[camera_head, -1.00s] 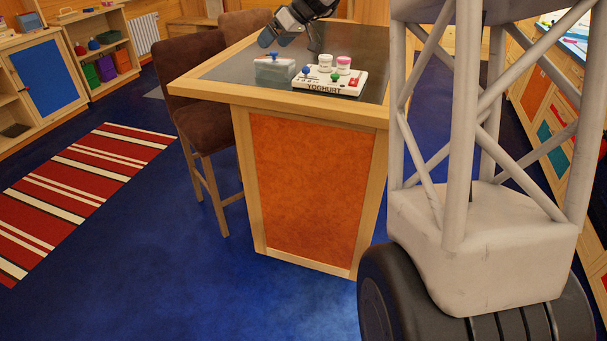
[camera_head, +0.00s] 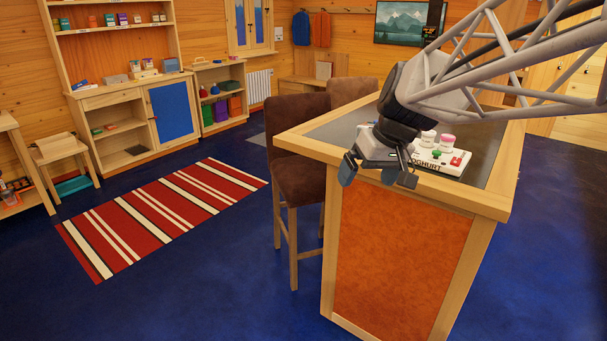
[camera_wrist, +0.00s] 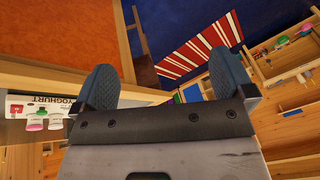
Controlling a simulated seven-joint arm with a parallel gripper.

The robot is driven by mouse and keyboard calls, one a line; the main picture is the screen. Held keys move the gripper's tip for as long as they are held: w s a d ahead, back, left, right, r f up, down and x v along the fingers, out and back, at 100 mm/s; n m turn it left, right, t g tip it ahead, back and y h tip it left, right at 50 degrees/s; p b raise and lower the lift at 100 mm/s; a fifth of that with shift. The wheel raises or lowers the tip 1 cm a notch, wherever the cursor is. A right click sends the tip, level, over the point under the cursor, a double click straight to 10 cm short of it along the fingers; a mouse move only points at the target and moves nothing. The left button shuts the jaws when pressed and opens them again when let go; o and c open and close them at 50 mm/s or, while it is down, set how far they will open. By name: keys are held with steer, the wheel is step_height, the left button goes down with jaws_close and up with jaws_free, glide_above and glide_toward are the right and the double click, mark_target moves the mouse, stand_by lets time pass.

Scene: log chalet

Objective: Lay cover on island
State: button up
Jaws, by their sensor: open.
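The island (camera_head: 495,203) has a dark grey top with a light wood edge and an orange side panel. My gripper (camera_head: 377,176) is open, in front of the island's near left corner at about edge height, and no object shows between its fingers. The wrist view also shows the empty open fingers (camera_wrist: 165,75). No cover is clearly visible now; the pale box-like piece with a blue knob, seen earlier on the island, is hidden behind my gripper and arm. The white board marked YOGHURT (camera_head: 440,162) lies on the island top, partly covered by my gripper.
Brown bar stools (camera_head: 300,185) stand at the island's left side. A red striped rug (camera_head: 165,215) lies on the open blue floor. Shelves (camera_head: 110,70) line the back left wall.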

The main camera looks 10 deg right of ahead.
steer(key=s+a+f+m+h, duration=0.1)
steer(key=s+f, duration=0.3)
steer(key=s, duration=0.6)
steer(key=s+a+f+m+h, duration=0.1)
steer(key=s+f, duration=0.3)
steer(key=s, duration=0.6)
steer(key=shift+s+f+m+h, duration=0.3)
steer(key=shift+s+f+h, duration=0.1)
steer(key=shift+h, duration=0.2)
